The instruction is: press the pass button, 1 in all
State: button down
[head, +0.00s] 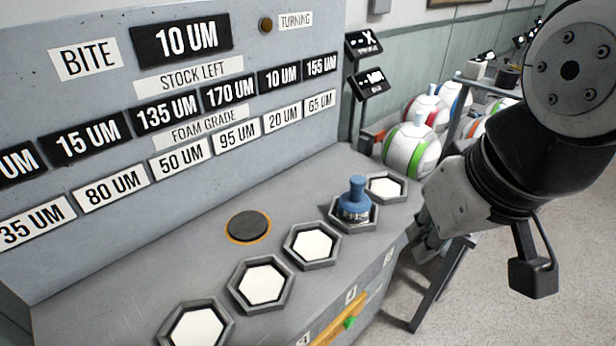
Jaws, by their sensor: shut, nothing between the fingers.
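A small green button (350,323) sits on a yellow strip (340,318) on the front face of the grey press bench. Its label is too small to read, so I cannot tell whether it is the pass button. A dark round disc with an orange ring (249,227) is set in the bench top. My gripper (426,247) is at the right, beyond the bench's right end, pointing down and left. It is shut and empty. Its tips are partly hidden, and it is apart from the green button.
White hexagonal pads line the bench top (130,262); a blue-topped weight (356,197) stands on one. The upright panel (60,30) reads "BITE 10 UM", with rows of stock and foam values. Striped balls (411,150) and small signs (371,82) are behind. Floor (560,210) is clear at right.

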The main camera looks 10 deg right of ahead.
aim_at(350, 321)
jog(key=k+l, duration=0.1)
jog(key=l, duration=0.35)
jog(key=k+l, duration=0.1)
jog(key=l, duration=0.4)
jog(key=k+l, duration=0.1)
jog(key=l, duration=0.35)
jog(key=k+l, duration=0.1)
jog(key=l, duration=0.35)
jog(key=k+l, duration=0.1)
jog(key=l, duration=0.4)
